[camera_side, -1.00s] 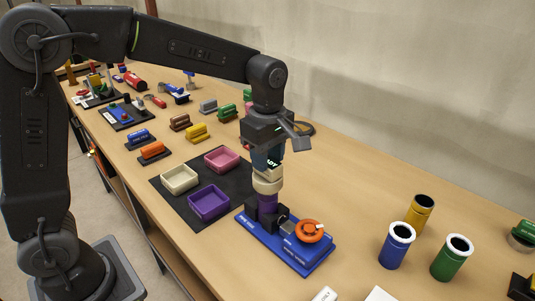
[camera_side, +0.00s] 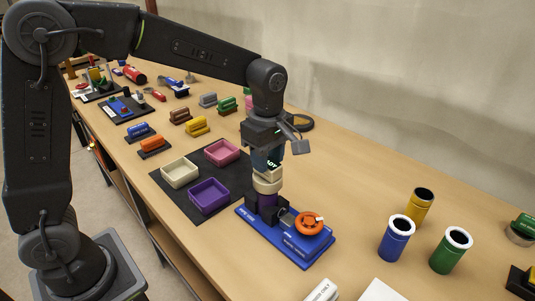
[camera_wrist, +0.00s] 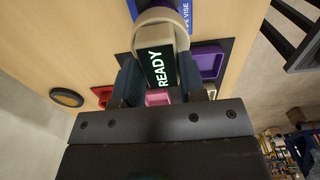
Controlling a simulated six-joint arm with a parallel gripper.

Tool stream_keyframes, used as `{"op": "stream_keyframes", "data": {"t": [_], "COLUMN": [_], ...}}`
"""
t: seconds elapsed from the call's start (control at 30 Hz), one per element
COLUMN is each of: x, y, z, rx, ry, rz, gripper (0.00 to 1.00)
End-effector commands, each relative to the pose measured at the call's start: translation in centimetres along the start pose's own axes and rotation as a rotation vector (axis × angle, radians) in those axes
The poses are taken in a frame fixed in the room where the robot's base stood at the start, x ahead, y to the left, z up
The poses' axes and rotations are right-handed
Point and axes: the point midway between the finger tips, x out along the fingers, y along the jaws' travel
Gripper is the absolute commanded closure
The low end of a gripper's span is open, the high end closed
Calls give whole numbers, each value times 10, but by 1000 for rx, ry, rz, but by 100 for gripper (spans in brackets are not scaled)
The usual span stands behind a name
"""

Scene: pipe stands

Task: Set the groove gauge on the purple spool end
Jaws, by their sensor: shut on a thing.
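The groove gauge (camera_side: 267,180) is a cream body with a ring at its lower end and a dark display reading READY; the display also shows in the wrist view (camera_wrist: 158,66). My gripper (camera_side: 267,160) points down and is shut on the gauge's upper body, with one finger on each side in the wrist view (camera_wrist: 158,82). The purple spool (camera_side: 267,202) stands upright in the blue vise (camera_side: 290,243). The gauge's ring is at the spool's top end, in line with it. Whether the ring is fully seated cannot be told; the ring hides that end.
The vise has an orange handwheel (camera_side: 309,223). Cream (camera_side: 180,172), pink (camera_side: 222,152) and purple (camera_side: 208,196) trays lie on a black mat to the left. Blue (camera_side: 396,238), green (camera_side: 451,250) and yellow (camera_side: 420,206) tubes stand at the right. Table between vise and tubes is clear.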

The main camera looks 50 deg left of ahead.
Motion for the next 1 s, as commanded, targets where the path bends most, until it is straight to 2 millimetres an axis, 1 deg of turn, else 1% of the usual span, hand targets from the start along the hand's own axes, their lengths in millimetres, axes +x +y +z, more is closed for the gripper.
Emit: {"op": "stream_keyframes", "data": {"t": [0.57,0.6,0.9,1.0], "x": [12,12,12,12], "y": [0,0,0,0], "z": [0,0,0,0], "rx": [0,0,0,0], "ry": [0,0,0,0], "rz": [0,1,0,0], "gripper": [91,61,33,33]}}
